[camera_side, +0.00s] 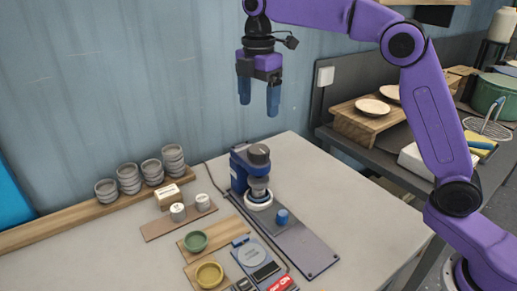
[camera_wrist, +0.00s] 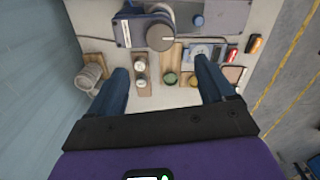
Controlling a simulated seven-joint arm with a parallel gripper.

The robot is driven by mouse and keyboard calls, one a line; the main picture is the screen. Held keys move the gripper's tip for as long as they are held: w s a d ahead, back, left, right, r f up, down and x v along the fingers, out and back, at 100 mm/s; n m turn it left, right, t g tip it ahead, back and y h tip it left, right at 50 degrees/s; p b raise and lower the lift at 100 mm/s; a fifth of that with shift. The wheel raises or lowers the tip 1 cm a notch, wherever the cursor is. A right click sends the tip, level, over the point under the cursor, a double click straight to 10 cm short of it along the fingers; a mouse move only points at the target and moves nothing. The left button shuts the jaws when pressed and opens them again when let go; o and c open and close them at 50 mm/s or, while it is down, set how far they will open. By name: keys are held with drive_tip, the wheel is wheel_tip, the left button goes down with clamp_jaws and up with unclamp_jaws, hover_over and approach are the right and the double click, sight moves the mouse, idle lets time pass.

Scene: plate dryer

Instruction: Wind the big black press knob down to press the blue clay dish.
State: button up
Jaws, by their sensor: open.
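The press (camera_side: 238,172) is a blue frame on a grey base plate (camera_side: 312,257). Its big black knob (camera_side: 258,154) sits on top, and it also shows at the top of the wrist view (camera_wrist: 160,38). A pale round piece (camera_side: 259,200) sits under the press head; I cannot make out a blue clay dish there. My gripper (camera_side: 259,106) is open and empty, pointing down, well above the knob in the side view. In the wrist view its fingers (camera_wrist: 162,66) are spread apart, with the knob beyond them.
A small blue knob (camera_side: 282,216) stands on the base plate. A green dish (camera_side: 195,241), a yellow dish (camera_side: 208,273) and a blue scale (camera_side: 251,256) lie in front. Stacked grey bowls (camera_side: 128,179) and two small pale jars (camera_side: 203,201) stand left. The table's right side is clear.

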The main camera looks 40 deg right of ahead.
sight(258, 149)
wheel_tip(258, 149, down, 13)
drive_tip(key=shift+f, duration=0.2)
idle(0.3)
drive_tip(key=c, duration=1)
